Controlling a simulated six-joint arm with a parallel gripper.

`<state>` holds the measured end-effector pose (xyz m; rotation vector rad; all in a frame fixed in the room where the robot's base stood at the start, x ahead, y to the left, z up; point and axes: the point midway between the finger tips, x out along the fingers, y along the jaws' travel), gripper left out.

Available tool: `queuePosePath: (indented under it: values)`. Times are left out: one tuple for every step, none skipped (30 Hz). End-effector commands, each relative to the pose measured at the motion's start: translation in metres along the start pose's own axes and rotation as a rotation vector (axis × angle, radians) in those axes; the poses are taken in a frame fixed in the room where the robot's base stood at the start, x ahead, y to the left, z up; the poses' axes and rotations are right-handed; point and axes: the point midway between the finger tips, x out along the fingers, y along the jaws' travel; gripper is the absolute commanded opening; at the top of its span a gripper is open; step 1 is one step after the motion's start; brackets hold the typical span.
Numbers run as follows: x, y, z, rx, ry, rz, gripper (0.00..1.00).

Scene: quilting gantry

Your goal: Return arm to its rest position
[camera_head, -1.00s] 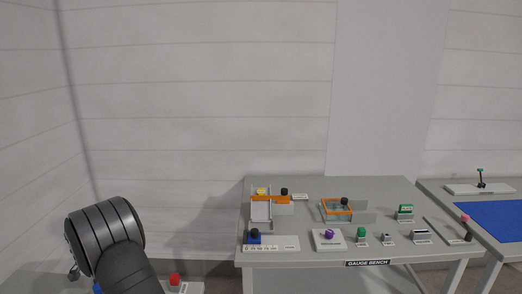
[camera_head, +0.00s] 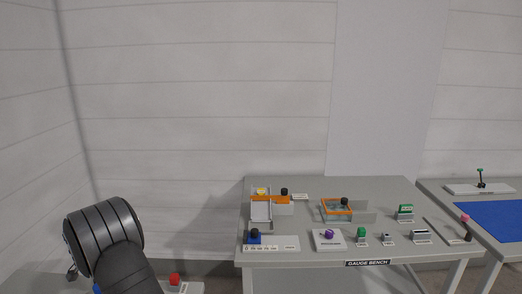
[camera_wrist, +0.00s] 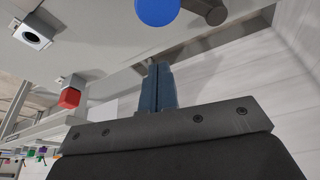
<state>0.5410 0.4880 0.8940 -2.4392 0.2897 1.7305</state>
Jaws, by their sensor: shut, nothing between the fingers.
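My arm (camera_head: 104,232) shows at the lower left of the head view as a dark ribbed link, left of the gauge bench (camera_head: 330,255). My gripper is outside the head view. In the wrist view my gripper (camera_wrist: 160,68) shows as two dark blue fingers side by side, pressed together with nothing between them. The fingers touch no object that I can see.
A red block (camera_head: 174,280) sits low beside my arm; a red block (camera_wrist: 70,97) also shows in the wrist view. A blue disc (camera_wrist: 157,10) is beyond the fingertips. The gauge bench holds several small fixtures. A blue mat (camera_head: 490,220) lies at the right.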

Motion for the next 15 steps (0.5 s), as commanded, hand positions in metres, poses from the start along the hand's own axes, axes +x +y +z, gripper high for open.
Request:
queuePosePath:
  values:
    - [-0.001, 0.0, 0.003, 0.031, 0.0, 0.011, 0.0]
    - [-0.001, 0.001, 0.004, 0.053, -0.001, 0.02, 0.0]
    - [-0.002, 0.002, 0.006, 0.082, 0.0, 0.029, 0.0]
    - [-0.003, 0.002, 0.006, 0.106, -0.001, 0.037, 0.0]
    - [-0.004, 0.004, 0.007, 0.131, -0.003, 0.046, 0.0]
    - [-0.006, 0.005, 0.007, 0.165, -0.005, 0.057, 0.0]
    - [-0.007, 0.006, 0.008, 0.189, -0.006, 0.066, 0.0]
    - [-0.009, 0.007, 0.008, 0.214, -0.007, 0.074, 0.0]
    - [-0.01, 0.008, 0.009, 0.247, -0.007, 0.085, 0.0]
    - [-0.012, 0.009, 0.009, 0.273, -0.008, 0.094, 0.0]
    - [-0.013, 0.009, 0.01, 0.298, -0.008, 0.102, 0.0]
    - [-0.015, 0.011, 0.011, 0.331, -0.008, 0.115, 0.0]
    - [-0.016, 0.012, 0.011, 0.355, -0.007, 0.123, 0.0]
    - [-0.018, 0.013, 0.011, 0.379, -0.007, 0.132, 0.0]
    - [-0.019, 0.014, 0.012, 0.412, -0.006, 0.144, 0.0]
